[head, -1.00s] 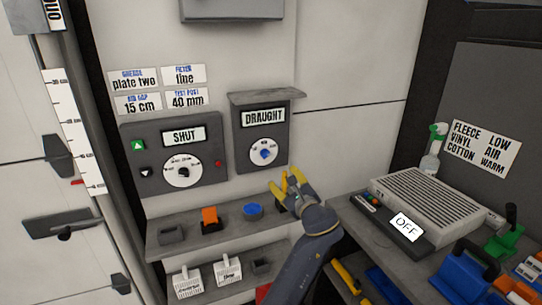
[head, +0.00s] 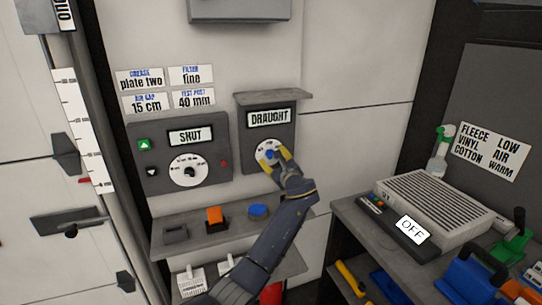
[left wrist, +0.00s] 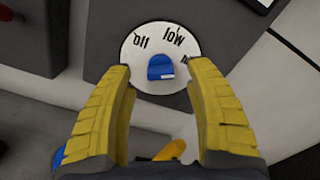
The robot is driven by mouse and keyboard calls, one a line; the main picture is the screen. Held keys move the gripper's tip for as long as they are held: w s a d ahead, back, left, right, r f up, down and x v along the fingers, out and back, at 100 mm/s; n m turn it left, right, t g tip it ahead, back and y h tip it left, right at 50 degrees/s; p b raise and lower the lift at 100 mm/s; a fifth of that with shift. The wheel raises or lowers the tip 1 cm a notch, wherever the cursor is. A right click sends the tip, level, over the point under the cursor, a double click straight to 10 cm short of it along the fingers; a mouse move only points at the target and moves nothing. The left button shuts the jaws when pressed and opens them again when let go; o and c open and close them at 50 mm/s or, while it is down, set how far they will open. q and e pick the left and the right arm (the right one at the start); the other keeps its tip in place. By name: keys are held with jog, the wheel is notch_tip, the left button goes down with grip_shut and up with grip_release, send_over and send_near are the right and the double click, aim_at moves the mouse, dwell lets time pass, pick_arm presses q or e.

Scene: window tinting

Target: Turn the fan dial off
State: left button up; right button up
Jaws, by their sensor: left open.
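The fan dial (head: 270,152) is a white disc with a blue knob, on the grey box with a screen reading DRAUGHT (head: 268,117). My right gripper is out of view.
A box reading SHUT (head: 190,137) with its own dial is just left. A bench (head: 350,215) with a vented unit (head: 432,208) showing OFF stands at right. A hood ledge (head: 273,96) overhangs the DRAUGHT box.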

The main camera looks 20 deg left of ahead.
aim_at(272, 155)
pick_arm(q)
jog(key=shift+x, duration=1.6)
jog(key=shift+o, duration=0.3)
grip_shut()
